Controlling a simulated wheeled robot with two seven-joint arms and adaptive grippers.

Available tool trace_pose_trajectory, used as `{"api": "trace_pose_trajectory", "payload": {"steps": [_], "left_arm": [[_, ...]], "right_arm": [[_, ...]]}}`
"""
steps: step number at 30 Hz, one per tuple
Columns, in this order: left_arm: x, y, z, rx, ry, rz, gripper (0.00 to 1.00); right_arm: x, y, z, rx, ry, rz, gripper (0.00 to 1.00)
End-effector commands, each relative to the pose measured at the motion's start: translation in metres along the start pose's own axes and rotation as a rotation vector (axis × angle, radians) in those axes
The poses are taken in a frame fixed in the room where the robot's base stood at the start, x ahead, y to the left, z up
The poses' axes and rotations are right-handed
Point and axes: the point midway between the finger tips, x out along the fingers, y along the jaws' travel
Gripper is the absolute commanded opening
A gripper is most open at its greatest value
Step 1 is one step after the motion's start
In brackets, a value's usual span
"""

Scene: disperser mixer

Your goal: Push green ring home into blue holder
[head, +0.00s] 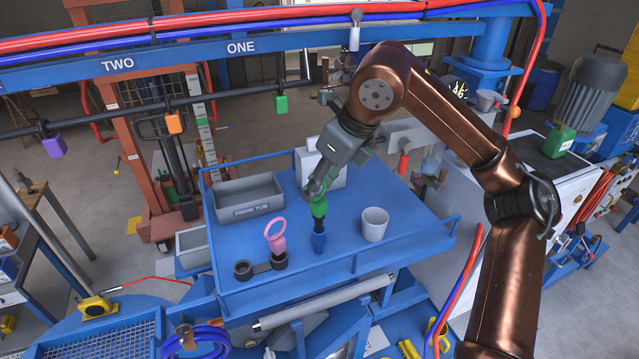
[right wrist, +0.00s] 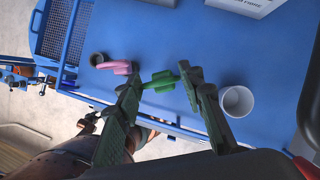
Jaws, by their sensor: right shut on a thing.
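The green ring (head: 319,207) is held above the deck of the blue cart by my right gripper (head: 318,194). In the right wrist view the green ring (right wrist: 160,81) sits between the two fingers of the gripper (right wrist: 161,84), which is shut on it. The small blue holder (head: 319,242) stands on the deck directly below the green ring in the head view. A dark piece shows between them; I cannot tell whether the ring's end is inside the holder. The holder cannot be made out in the right wrist view. My left gripper is out of view.
A pink ring (head: 276,238) stands upright at a dark two-cup holder (head: 261,268) to the left. A white cup (head: 374,224) stands close on the right. A grey tub (head: 248,197) and a white box (head: 321,168) are behind. The cart has a raised blue rail (head: 335,277).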

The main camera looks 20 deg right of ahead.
Motion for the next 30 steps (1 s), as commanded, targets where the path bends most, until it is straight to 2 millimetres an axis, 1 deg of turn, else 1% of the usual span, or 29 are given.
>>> {"api": "trace_pose_trajectory", "payload": {"steps": [30], "left_arm": [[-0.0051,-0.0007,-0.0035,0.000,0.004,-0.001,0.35]], "right_arm": [[-0.0002,0.0001,0.0004,0.000,0.000,0.000,0.00]]}}
